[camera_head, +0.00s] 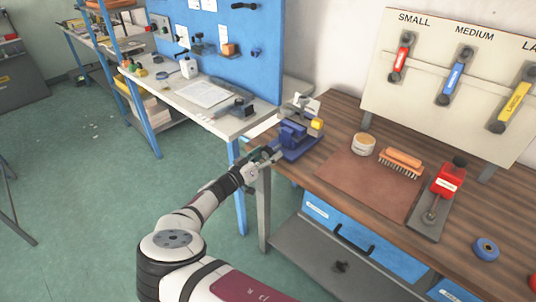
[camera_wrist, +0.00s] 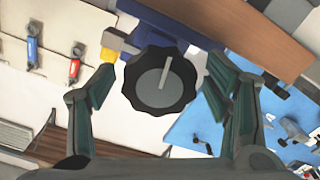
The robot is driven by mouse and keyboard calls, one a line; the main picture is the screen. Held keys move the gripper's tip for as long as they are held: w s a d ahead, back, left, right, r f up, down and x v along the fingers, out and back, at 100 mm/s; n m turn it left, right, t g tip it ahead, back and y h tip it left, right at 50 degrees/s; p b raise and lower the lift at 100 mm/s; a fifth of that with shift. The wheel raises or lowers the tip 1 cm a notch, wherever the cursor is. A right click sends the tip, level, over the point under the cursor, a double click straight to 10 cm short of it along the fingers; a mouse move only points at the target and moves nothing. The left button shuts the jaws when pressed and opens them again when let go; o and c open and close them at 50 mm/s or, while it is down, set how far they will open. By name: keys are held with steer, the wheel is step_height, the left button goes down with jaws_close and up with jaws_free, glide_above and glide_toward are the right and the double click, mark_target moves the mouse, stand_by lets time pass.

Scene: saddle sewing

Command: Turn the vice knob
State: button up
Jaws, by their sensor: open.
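The vice (camera_head: 293,139) is blue and stands at the left corner of the wooden workbench. Its knob (camera_wrist: 160,79) is a dark scalloped disc with a pale line across its grey face, seen in the wrist view. My gripper (camera_wrist: 157,84) is open, with one finger on each side of the knob. The picture does not settle whether the fingers touch it. In the head view my gripper (camera_head: 264,155) is at the left side of the vice, and the knob is hard to make out there. A yellow part (camera_head: 317,124) is on the vice's right side.
The workbench (camera_head: 335,117) holds a brown mat (camera_head: 370,188), a round tin (camera_head: 363,144), an orange brush (camera_head: 402,162) and a red tool (camera_head: 447,180). A board (camera_head: 430,110) with labelled handles stands behind. A blue-legged bench (camera_head: 225,122) is at left.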

steer(key=v, duration=1.1)
steer(key=shift+s+a, duration=0.2)
steer(key=shift+s, duration=0.05)
